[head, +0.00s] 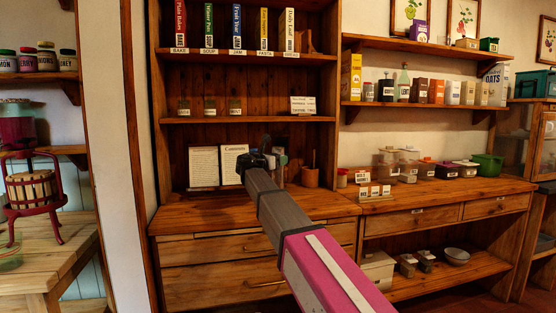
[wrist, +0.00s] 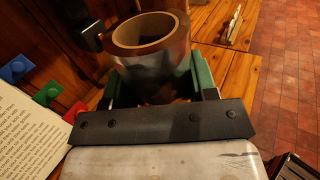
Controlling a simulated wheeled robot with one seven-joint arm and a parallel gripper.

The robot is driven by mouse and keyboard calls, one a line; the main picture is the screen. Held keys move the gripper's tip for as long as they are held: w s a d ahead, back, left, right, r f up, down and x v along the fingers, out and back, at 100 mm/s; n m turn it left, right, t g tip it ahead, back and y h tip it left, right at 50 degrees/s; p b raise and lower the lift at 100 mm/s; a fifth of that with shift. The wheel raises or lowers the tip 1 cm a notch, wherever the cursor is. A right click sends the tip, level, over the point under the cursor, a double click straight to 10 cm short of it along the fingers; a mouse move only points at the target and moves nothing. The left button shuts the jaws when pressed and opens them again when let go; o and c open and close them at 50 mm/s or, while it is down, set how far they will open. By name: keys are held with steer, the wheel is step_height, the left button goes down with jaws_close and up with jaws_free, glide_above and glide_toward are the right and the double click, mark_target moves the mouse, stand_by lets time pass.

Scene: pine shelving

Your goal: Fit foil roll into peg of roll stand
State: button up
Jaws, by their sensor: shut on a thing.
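The foil roll (wrist: 150,62) shows in the wrist view as a short, shiny grey cylinder with an open brown cardboard core facing up toward the camera. My gripper (wrist: 157,85) is shut on it, with a green finger on each side. In the head view my gripper (head: 262,160) is at the end of the outstretched arm, in front of the hutch's back and above its counter. The roll is mostly hidden there by my arm. I cannot make out the roll stand or its peg for certain; a dark upright piece (wrist: 88,36) shows just left of the roll.
An open recipe book (head: 204,167) stands left of my gripper, and its page edge with coloured tabs (wrist: 47,95) is close in the wrist view. A wooden crock (head: 310,177) stands to the right. A shelf with jars (head: 210,107) is above. The front counter (head: 200,218) is clear.

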steer(key=shift+f, duration=1.95)
steer(key=o, duration=1.4)
steer(key=v, duration=1)
steer(key=shift+s+a, duration=0.3)
steer(key=shift+s, duration=0.1)
